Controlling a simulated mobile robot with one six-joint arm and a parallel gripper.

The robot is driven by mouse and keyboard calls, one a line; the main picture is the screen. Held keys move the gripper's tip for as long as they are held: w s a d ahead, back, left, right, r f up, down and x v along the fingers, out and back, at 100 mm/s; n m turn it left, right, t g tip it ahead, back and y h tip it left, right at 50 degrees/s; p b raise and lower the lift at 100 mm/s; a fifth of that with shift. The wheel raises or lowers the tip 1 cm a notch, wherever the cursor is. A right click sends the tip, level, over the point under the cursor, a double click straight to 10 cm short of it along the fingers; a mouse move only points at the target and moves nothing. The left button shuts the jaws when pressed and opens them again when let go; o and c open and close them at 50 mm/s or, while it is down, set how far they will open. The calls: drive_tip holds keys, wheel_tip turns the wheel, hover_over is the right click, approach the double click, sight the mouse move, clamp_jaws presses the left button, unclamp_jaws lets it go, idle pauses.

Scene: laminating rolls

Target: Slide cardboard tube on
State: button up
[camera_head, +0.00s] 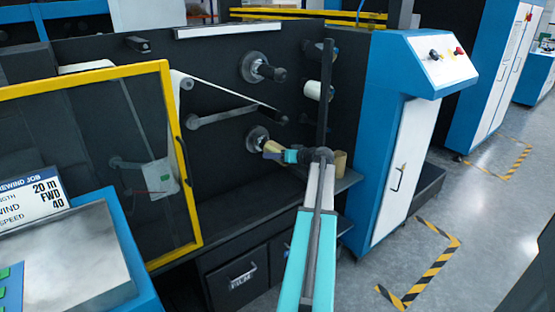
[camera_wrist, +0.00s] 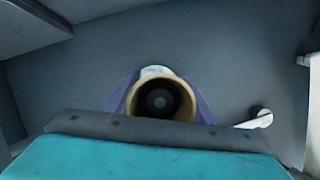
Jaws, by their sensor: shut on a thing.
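The cardboard tube (camera_head: 272,147) is a short tan cylinder near the lower spindle (camera_head: 256,137) on the dark machine panel. My gripper (camera_head: 276,153) is shut on it from the front right. In the wrist view the tube (camera_wrist: 191,98) is seen almost end-on between my purple fingers. A grey round end shows inside its dark bore, close to the middle. The tube appears lined up with the spindle. I cannot tell whether the tube is around the spindle or just short of it.
An upper spindle (camera_head: 262,68) sticks out above. A white roller (camera_head: 318,90) is at the right of the panel. Another tan tube (camera_head: 340,160) stands on the shelf. A yellow-framed guard door (camera_head: 183,165) stands at the left, and a blue cabinet (camera_head: 395,150) at the right.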

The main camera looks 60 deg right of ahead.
drive_tip(key=shift+w+d+b, duration=0.2)
drive_tip(key=shift+w+d, duration=0.05)
drive_tip(key=shift+w, duration=0.5)
drive_tip(key=shift+w+d+b, duration=0.15)
drive_tip(key=shift+w+d, duration=0.1)
drive_tip(key=shift+w, duration=0.5)
drive_tip(key=shift+w+d+b, duration=0.2)
drive_tip(key=shift+w+d, duration=0.05)
drive_tip(key=shift+w, duration=0.5)
drive_tip(key=o, duration=1.1)
drive_tip(key=shift+o, duration=0.2)
drive_tip(key=shift+s, duration=0.1)
drive_tip(key=v, duration=1.3)
drive_tip(key=shift+s, duration=0.25)
drive_tip(key=shift+a+r, duration=0.1)
